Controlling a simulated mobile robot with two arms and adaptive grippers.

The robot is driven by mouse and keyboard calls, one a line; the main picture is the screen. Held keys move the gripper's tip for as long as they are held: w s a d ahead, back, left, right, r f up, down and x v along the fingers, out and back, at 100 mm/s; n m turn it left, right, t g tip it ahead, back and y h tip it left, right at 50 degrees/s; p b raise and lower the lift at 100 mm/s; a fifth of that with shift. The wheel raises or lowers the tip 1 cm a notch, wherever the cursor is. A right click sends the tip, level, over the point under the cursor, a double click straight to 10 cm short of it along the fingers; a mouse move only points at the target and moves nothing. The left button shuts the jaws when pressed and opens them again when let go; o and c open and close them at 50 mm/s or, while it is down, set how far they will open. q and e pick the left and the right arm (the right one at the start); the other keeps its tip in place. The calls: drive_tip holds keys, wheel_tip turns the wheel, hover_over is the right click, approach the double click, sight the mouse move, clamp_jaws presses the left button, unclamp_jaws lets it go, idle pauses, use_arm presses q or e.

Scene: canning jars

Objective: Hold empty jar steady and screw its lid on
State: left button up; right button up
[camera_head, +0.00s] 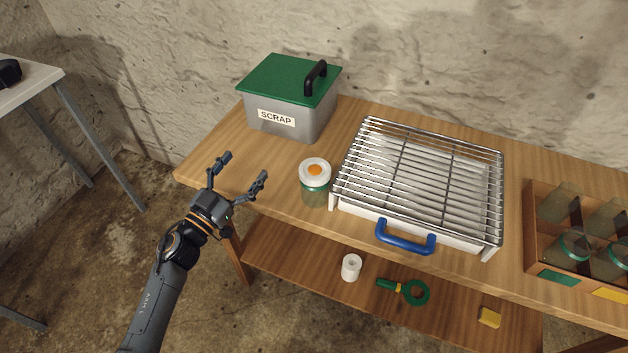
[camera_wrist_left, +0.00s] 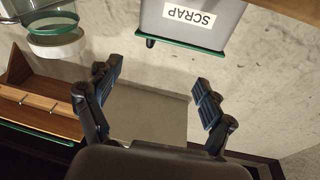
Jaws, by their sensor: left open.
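A glass jar (camera_head: 315,192) with a green tint stands upright on the wooden workbench, left of the wire rack. A white lid (camera_head: 314,172) with an orange centre sits on its top; I cannot tell whether it is screwed down. The jar (camera_wrist_left: 52,22) and lid (camera_wrist_left: 58,50) also show at the upper left of the left wrist view, upside down. My left gripper (camera_head: 244,168) is open and empty, left of the jar and apart from it, near the bench's left front edge. Its two spread fingers (camera_wrist_left: 152,82) show in the left wrist view with nothing between them. My right gripper is not in view.
A grey scrap bin (camera_head: 305,117) with a green lid stands behind the jar. The wire rack (camera_head: 420,175) on a white tray with a blue handle (camera_head: 405,238) is close on the right. A wooden crate (camera_head: 533,228) holds several jars. A lower shelf (camera_head: 320,292) carries small items.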

sight(302, 193)
use_arm(q)
drive_tip(key=d+m+g+h, duration=0.1)
drive_tip(key=g+h, duration=0.1)
drive_tip(key=s+d+f+m+g+h, duration=0.1)
drive_tip(key=d+m+g, duration=0.1)
drive_tip(key=d+m+g+h, duration=0.1)
drive_tip(key=m+g+h, duration=0.1)
drive_tip(key=shift+s+d+f+g+h, duration=0.2)
drive_tip(key=shift+s+f+g+h, duration=0.1)
drive_tip(key=s+f+m+g, duration=0.1)
drive_tip(key=g, duration=0.1)
drive_tip(key=s+d+f+g, duration=0.1)
drive_tip(key=g, duration=0.1)
drive_tip(key=shift+s+f+m+g, duration=0.15)
drive_tip(key=shift+f+m+g, duration=0.15)
drive_tip(key=shift+m, duration=0.1)
drive_tip(key=shift+s+f+g, duration=0.3)
drive_tip(key=shift+s+g, duration=0.05)
drive_tip(key=shift+g, duration=0.25)
drive_tip(key=shift+d+f, duration=0.1)
drive_tip(key=shift+d, duration=0.2)
drive_tip(key=b+x, duration=0.3)
drive_tip(key=x, duration=0.2)
drive_tip(key=shift+w+d, duration=0.15)
drive_tip(key=shift+d, duration=0.15)
drive_tip(key=shift+p+x, duration=0.65)
drive_tip(key=shift+x, duration=1.25)
drive_tip(key=shift+r, duration=0.2)
drive_tip(key=shift+c, duration=0.4)
